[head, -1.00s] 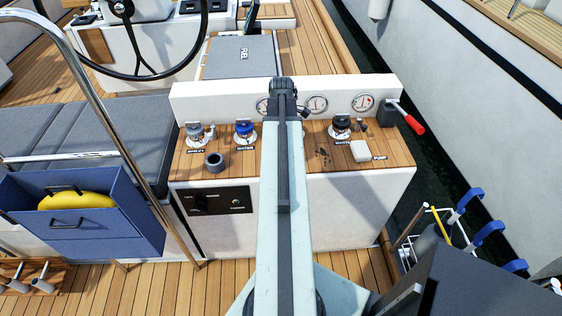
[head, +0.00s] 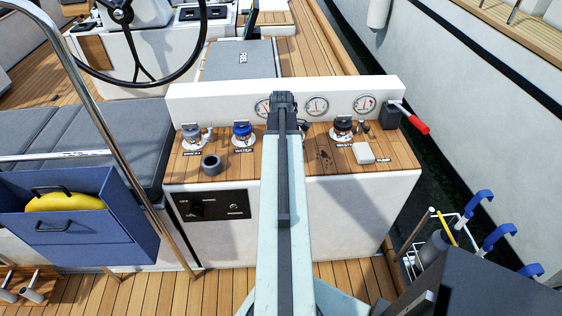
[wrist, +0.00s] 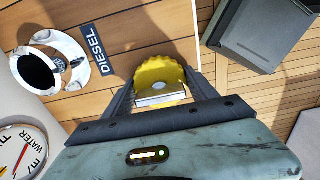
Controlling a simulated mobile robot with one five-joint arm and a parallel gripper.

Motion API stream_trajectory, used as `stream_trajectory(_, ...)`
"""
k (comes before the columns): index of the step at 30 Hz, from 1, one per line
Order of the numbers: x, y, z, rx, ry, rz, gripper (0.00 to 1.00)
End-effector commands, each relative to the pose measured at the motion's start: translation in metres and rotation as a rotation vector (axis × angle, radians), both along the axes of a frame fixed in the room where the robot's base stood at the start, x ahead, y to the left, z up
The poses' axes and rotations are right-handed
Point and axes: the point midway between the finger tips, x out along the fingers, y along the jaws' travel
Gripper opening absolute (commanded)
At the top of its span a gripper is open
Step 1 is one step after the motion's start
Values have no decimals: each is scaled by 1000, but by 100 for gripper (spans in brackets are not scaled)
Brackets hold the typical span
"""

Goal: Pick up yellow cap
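The yellow cap (wrist: 160,75) shows in the wrist view, with a scalloped yellow edge and a pale flat part toward me. My gripper (wrist: 160,88) has its two dark fingers apart, one on each side of the cap. I see no clear grip on it; whether the fingertips touch its sides is hard to tell. In the head view my arm hides the cap and the fingers; the dark end of my arm (head: 283,104) is over the middle of the wooden console top.
A dark round filler opening (wrist: 38,70) with a bright ring lies beside the DIESEL label (wrist: 91,48). A white upright panel (head: 220,98) with gauges stands behind.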

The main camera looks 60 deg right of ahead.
Motion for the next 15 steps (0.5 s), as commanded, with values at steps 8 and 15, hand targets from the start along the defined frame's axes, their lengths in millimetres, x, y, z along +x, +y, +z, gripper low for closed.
stream_trajectory(8,0,0,1,0,0,1,18)
stream_trajectory(15,0,0,24,0,0,1,18)
